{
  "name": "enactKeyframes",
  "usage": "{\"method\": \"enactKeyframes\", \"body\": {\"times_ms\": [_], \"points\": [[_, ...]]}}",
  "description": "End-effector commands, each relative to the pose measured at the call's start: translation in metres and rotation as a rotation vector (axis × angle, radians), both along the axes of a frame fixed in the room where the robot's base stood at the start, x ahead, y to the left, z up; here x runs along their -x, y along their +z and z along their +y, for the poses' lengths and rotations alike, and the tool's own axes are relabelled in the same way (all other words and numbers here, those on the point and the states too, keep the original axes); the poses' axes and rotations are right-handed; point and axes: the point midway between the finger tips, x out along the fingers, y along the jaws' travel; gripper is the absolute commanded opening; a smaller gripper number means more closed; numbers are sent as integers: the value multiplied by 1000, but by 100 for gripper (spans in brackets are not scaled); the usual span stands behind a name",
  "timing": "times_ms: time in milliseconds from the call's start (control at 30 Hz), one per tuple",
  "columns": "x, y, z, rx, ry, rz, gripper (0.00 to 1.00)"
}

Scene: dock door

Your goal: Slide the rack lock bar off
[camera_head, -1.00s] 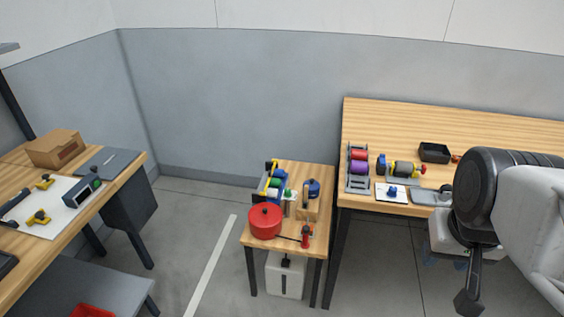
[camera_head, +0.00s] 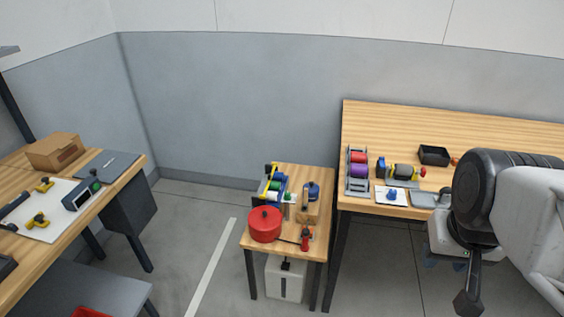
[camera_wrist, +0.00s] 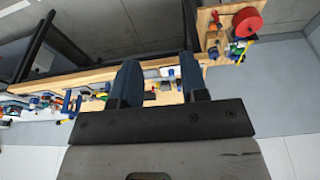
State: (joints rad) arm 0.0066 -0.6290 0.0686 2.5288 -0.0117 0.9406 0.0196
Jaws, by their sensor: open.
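A grey rack (camera_head: 358,187) with red and purple spools stands on the larger bench to the right. My gripper (camera_wrist: 160,78) is open and empty in the wrist view, with two dark blue fingers apart. In the head view my arm is at the right, in front of the larger bench, well away from the small table.
A red pot (camera_head: 265,224) stands at the front of the small table, near a red-handled tool (camera_head: 305,240). The larger bench (camera_head: 440,121) also carries a black tray (camera_head: 434,155) and a white card (camera_head: 391,197). A left bench holds a cardboard box (camera_head: 54,151).

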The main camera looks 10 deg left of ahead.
Motion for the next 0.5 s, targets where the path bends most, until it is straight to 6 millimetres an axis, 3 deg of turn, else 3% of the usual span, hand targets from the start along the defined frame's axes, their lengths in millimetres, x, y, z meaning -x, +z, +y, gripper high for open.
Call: {"method": "enactKeyframes", "body": {"times_ms": [267, 500], "points": [[-30, 8, 4, 7, -3, -2, 40], [-81, 19, 13, 17, -9, -8, 40]]}}
